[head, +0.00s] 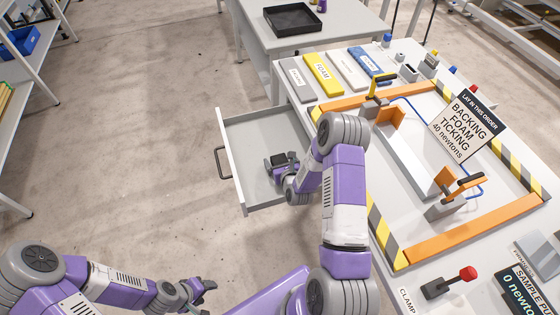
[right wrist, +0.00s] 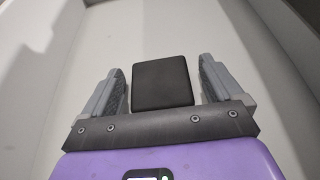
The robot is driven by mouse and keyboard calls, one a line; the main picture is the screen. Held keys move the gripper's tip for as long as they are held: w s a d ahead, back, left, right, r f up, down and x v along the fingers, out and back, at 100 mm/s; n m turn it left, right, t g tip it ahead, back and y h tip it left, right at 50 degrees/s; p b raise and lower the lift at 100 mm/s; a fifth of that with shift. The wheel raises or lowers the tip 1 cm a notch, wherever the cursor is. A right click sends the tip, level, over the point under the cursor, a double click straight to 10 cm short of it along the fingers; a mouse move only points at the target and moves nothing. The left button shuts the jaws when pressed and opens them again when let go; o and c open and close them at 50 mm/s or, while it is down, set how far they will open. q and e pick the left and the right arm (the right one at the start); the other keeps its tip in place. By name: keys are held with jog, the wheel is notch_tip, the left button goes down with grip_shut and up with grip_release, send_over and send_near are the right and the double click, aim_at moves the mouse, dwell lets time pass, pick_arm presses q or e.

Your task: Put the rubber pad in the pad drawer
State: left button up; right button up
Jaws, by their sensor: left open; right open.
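The rubber pad (right wrist: 162,82) is a dark, nearly square block in the right wrist view. It is between the two spread fingers of my right gripper (right wrist: 161,88), with a gap on each side. The pale drawer floor is behind it; I cannot tell if the pad rests on it. In the head view the pad drawer (head: 224,140) is pulled out from the bench's left side, and my right gripper (head: 281,161) is in or just over it. My left gripper (head: 207,293) is open and empty, low in the picture and away from the drawer.
A black tray (head: 292,19) is on a table behind. A shelf (head: 28,60) stands left; the floor between is clear.

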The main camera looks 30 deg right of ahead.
jog(key=shift+r, duration=0.1)
jog(key=shift+r+p, duration=0.2)
jog(key=shift+p, duration=0.1)
jog(key=p+v, duration=0.1)
jog(key=v, duration=1.1)
jog(key=shift+f, duration=0.15)
jog(key=shift+s, duration=0.1)
